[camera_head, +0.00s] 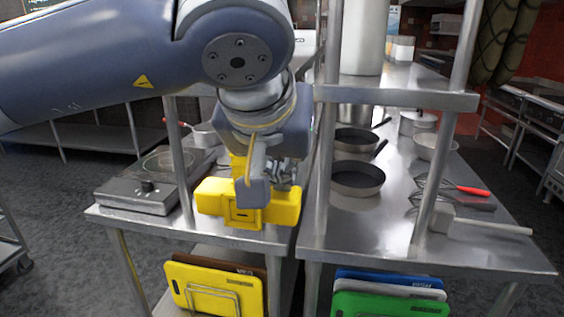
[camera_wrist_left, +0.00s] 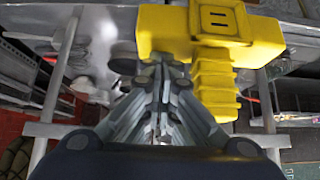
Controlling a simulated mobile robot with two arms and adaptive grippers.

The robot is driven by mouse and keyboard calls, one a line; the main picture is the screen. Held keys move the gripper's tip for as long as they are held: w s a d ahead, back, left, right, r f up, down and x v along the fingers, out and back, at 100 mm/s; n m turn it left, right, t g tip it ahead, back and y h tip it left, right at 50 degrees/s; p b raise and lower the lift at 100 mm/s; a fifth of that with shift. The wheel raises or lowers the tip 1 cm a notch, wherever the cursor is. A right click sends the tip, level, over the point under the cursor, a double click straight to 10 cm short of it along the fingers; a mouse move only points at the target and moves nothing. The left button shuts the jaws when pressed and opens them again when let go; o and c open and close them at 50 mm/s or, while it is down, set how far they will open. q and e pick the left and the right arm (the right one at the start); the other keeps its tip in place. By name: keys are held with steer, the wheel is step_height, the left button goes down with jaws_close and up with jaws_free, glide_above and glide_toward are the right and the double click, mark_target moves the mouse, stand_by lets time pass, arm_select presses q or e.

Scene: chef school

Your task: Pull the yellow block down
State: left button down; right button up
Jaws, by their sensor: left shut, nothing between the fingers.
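A yellow block (camera_head: 220,203) with a wide crossbar and a square-marked front face is at the front edge of the left steel table in the head view. A narrower yellow part rises behind the crossbar. My left gripper (camera_head: 262,185) comes down from above, in front of the block's right half, and hides part of it. In the left wrist view, the block (camera_wrist_left: 212,30) fills the upper right, with its ribbed stem pointing down. My left gripper (camera_wrist_left: 163,120) is shut and empty beside the stem; whether it touches it is unclear. My right gripper is out of view.
A hot plate (camera_head: 140,190) sits on the left table. Metal shelf posts (camera_head: 323,150) stand close to my left arm on its right. Black pans (camera_head: 357,178) and whisks lie on the right table. A yellow cutting board (camera_head: 185,290) stands in a rack below.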

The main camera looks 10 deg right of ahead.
mark_target(283, 193)
arm_select(q)
step_height(283, 193, down, 2)
steer(key=shift+f+b, duration=0.2)
steer(key=shift+b, duration=0.45)
step_height(283, 193, down, 5)
steer(key=b, duration=0.3)
steer(key=shift+b, duration=0.4)
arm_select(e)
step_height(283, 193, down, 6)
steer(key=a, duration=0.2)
arm_select(q)
steer(key=shift+r+p, duration=0.35)
steer(key=shift+r, duration=0.05)
step_height(283, 193, up, 3)
steer(key=shift+f+p, duration=0.15)
steer(key=shift+p, duration=0.95)
steer(key=shift+r+p, duration=1.1)
steer(key=shift+r, duration=0.3)
steer(key=shift+s+a, duration=0.1)
steer(key=shift+s, duration=0.35)
steer(key=s+a+r, duration=0.2)
steer(key=s, duration=0.4)
steer(key=shift+s+a, duration=0.15)
steer(key=shift+s, duration=0.2)
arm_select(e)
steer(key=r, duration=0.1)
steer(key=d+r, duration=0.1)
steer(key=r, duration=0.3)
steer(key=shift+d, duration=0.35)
